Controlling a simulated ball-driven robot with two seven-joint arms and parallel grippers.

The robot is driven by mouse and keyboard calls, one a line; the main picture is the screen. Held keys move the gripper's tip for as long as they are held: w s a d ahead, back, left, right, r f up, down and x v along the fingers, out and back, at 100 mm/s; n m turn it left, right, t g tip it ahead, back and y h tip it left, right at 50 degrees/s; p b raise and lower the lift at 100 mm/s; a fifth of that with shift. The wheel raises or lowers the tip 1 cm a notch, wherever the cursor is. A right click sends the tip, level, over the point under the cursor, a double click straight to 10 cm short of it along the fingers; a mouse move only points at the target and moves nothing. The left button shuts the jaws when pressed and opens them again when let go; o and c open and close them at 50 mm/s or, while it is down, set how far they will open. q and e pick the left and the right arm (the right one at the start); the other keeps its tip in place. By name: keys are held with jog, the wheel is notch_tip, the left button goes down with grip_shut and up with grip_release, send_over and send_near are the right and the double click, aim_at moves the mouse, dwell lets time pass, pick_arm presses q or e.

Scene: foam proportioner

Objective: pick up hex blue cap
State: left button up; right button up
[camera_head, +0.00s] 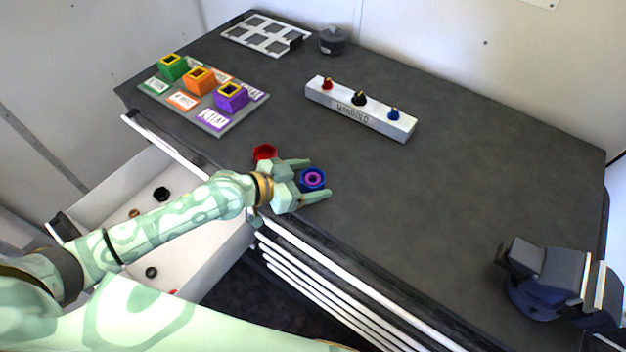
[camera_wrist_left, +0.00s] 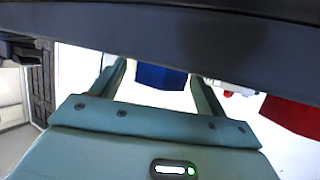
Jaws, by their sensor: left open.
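The hex blue cap (camera_head: 313,179) sits on the dark bench top near its front edge, with a purple ring showing in its top. My left gripper (camera_head: 317,177) is open, with one finger on each side of the cap. In the left wrist view the blue cap (camera_wrist_left: 160,76) shows between the two fingers (camera_wrist_left: 160,88), partly cut off by a dark bar above. I cannot tell whether either finger touches it. My right gripper is not in view.
A red cap (camera_head: 265,153) stands close beside the left gripper, and shows in the wrist view (camera_wrist_left: 295,114). A white manifold block (camera_head: 360,110) and a tray of coloured blocks (camera_head: 238,118) lie farther back. An open drawer (camera_head: 205,262) holds small parts. A vise (camera_head: 550,280) stands at right.

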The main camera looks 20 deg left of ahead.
pick_arm(q)
jog(key=c, duration=1.1)
jog(key=shift+r, duration=0.1)
